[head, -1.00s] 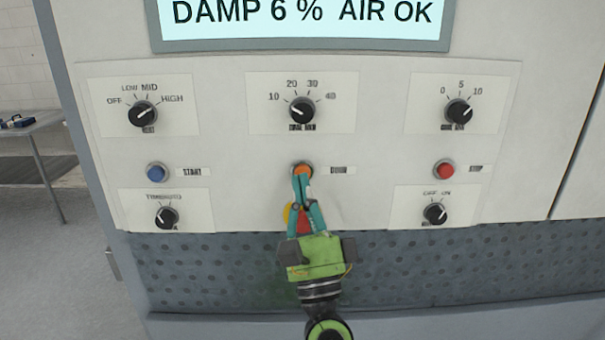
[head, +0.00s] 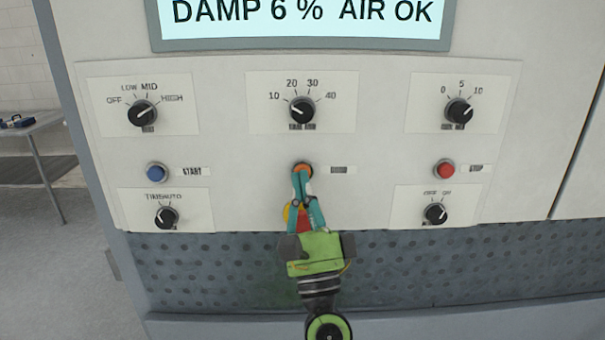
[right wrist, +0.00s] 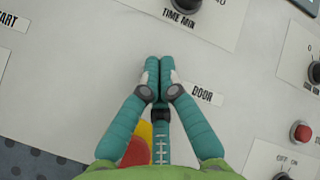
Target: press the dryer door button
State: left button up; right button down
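The orange door button (head: 303,168) sits in the middle of the control panel in the head view, left of a small label; in the right wrist view that label (right wrist: 207,94) reads DOOR. My right gripper (head: 301,176) reaches up from below with its teal fingers together, the tips over the lower part of the button. Whether they touch it or it is pushed in, I cannot tell. In the right wrist view the shut fingertips (right wrist: 158,66) hide the button. Nothing shows between them. My left gripper is not in view.
A blue start button (head: 157,172) is at the left and a red button (head: 445,169) at the right. Several black knobs surround them, including the time knob (head: 302,110) above. A display (head: 300,22) reads DAMP 6 % AIR OK. A table (head: 38,122) stands far left.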

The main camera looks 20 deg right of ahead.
jog(key=shift+w+d, duration=0.15)
jog(key=shift+w, duration=0.25)
dwell(0.7)
jog(key=shift+s, duration=0.1)
jog(key=shift+s+a, duration=0.25)
jog(key=shift+s, duration=0.5)
jog(key=s, duration=0.2)
jog(key=s+a+p, duration=0.1)
jog(key=s, duration=0.1)
jog(key=shift+s+a, duration=0.2)
jog(key=shift+s, duration=0.2)
jog(key=shift+f, duration=0.1)
dwell(0.6)
